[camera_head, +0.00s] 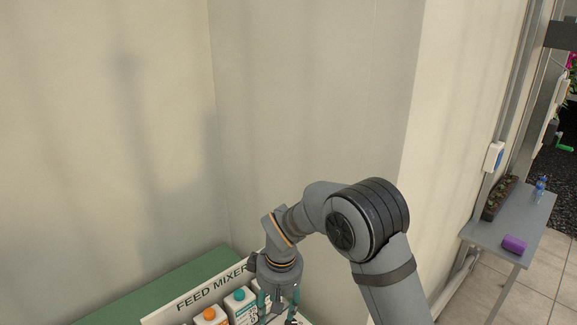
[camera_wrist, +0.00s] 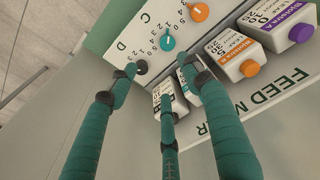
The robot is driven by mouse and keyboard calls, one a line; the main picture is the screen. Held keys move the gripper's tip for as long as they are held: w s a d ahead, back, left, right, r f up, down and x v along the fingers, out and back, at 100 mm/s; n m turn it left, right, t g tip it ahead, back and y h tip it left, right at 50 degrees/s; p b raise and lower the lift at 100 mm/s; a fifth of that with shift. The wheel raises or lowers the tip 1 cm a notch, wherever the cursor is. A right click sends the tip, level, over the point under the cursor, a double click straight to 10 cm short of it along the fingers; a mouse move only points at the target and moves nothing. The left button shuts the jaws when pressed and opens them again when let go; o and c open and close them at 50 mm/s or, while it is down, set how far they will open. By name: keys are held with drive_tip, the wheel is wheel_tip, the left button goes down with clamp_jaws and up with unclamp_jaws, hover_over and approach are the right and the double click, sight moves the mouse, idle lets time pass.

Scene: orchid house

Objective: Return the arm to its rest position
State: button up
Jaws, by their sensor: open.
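My gripper (camera_head: 275,307) is at the bottom centre of the head view, over the feed mixer, pointing down, with my arm bent above it. The wrist view shows its three teal fingers (camera_wrist: 160,77) spread apart and open, with nothing held between them. The fingertips overlap the mixer's dial panel and some bottles in that view. I cannot tell how far above them they are.
The feed mixer (camera_head: 213,286) holds several white bottles, one orange-capped (camera_wrist: 249,68), one purple-capped (camera_wrist: 301,34). Its panel has orange (camera_wrist: 198,12), teal (camera_wrist: 167,43) and black (camera_wrist: 141,67) dials. Walls stand behind. A grey side table (camera_head: 520,222) stands far right.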

drive_tip(key=shift+s+a+r+n+p, duration=0.15)
drive_tip(key=shift+s+r+n, duration=0.25)
drive_tip(key=shift+s, duration=0.45)
drive_tip(key=shift+s+a+r+n+p, duration=0.2)
drive_tip(key=shift+s+r, duration=0.3)
drive_tip(key=shift+s, duration=0.35)
drive_tip(key=shift+w+f, duration=0.1)
drive_tip(key=m+g+h+b, duration=0.1)
drive_tip(key=m+b, duration=0.1)
drive_tip(key=m, duration=0.3)
hover_over(291, 322)
wheel_tip(291, 322, down, 12)
drive_tip(key=shift+r, duration=0.2)
drive_tip(key=shift+f, duration=0.55)
